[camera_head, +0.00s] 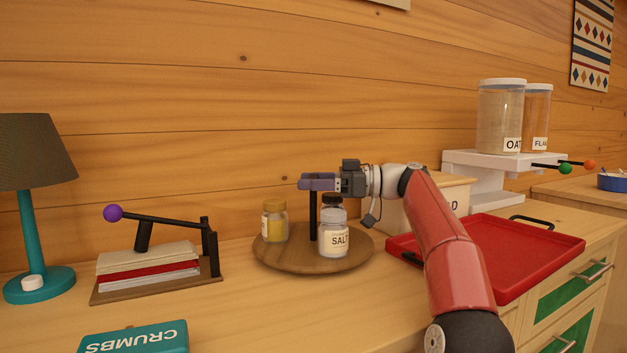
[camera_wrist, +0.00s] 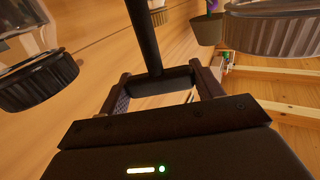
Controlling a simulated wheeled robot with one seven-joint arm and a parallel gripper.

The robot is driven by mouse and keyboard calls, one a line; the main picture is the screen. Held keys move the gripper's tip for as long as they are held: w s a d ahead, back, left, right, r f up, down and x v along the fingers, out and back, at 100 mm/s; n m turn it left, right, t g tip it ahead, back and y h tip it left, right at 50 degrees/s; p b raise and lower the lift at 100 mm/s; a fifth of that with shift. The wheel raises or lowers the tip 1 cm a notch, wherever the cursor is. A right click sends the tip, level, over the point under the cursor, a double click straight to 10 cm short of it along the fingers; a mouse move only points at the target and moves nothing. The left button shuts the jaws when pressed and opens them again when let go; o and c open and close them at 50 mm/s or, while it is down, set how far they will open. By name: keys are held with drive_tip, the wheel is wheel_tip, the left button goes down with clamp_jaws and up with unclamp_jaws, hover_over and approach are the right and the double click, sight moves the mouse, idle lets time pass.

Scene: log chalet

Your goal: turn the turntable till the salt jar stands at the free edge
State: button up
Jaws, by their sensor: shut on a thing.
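The round wooden turntable (camera_head: 290,262) sits on the counter, with a black upright post (camera_head: 313,222) rising from it. The salt jar (camera_head: 334,246), pale with a white SALT label, stands on the front right part of the turntable, facing me. A yellow jar (camera_head: 275,224) with a mustard lid stands at the left. A jar with a black lid (camera_head: 331,199) is mostly hidden behind the salt jar. My gripper (camera_head: 318,183) is at the top of the post and shut on it. In the wrist view the black post (camera_wrist: 145,40) runs up to the fingers (camera_wrist: 163,85).
A red tray (camera_head: 530,255) lies right of the turntable, with a bin behind my arm. A press with a purple knob (camera_head: 113,213), a teal lamp (camera_head: 30,240) and a CRUMBS box (camera_head: 135,338) are at the left. The counter in front of the turntable is clear.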

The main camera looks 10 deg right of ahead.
drive_tip(key=o, duration=1.4)
drive_tip(key=s+d, duration=0.1)
drive_tip(key=d, duration=0.6)
drive_tip(key=shift+s+d+p, duration=0.25)
drive_tip(key=shift+d+p, duration=0.05)
drive_tip(key=shift+d, duration=0.05)
